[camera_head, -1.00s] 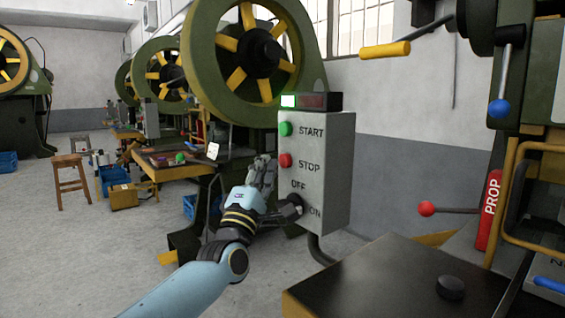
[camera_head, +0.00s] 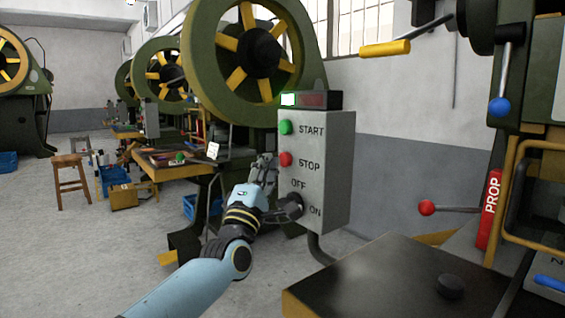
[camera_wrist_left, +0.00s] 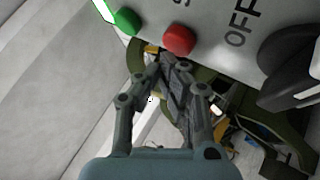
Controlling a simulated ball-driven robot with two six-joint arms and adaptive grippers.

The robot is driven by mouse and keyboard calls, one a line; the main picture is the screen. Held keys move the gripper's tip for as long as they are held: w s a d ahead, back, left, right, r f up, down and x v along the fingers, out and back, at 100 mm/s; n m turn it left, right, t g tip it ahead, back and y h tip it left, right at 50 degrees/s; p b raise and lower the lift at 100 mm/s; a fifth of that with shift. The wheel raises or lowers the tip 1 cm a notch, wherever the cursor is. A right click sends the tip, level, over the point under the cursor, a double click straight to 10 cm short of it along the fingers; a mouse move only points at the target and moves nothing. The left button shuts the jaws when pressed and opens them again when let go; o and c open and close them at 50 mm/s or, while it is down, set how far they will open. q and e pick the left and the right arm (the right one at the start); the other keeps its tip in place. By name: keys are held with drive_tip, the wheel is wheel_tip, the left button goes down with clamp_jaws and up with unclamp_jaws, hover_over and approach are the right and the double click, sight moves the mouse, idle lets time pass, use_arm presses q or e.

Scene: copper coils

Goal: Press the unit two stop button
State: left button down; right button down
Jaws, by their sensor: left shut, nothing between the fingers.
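The grey control box (camera_head: 330,200) carries a green START button (camera_head: 285,127), a red STOP button (camera_head: 285,160) and a black OFF/ON knob (camera_head: 294,203). My left gripper (camera_head: 266,160) is shut and empty, just left of the red button in the head view. In the left wrist view the closed fingertips (camera_wrist_left: 174,62) lie just below the red button (camera_wrist_left: 179,40). I cannot tell whether they touch it. The green button (camera_wrist_left: 127,21) and the knob (camera_wrist_left: 288,62) sit on either side of it there. My right gripper is out of view.
A lamp unit (camera_head: 318,101) on the box has a lit left part and a dark red right part. A green press with a flywheel (camera_head: 252,50) stands behind. A dark tabletop (camera_head: 390,285) and a press with a red PROP bar (camera_head: 490,209) are at right.

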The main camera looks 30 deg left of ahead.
use_arm(q)
drive_tip(key=shift+w, duration=0.1)
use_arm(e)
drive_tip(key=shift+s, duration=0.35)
use_arm(q)
drive_tip(key=shift+w+d, duration=0.1)
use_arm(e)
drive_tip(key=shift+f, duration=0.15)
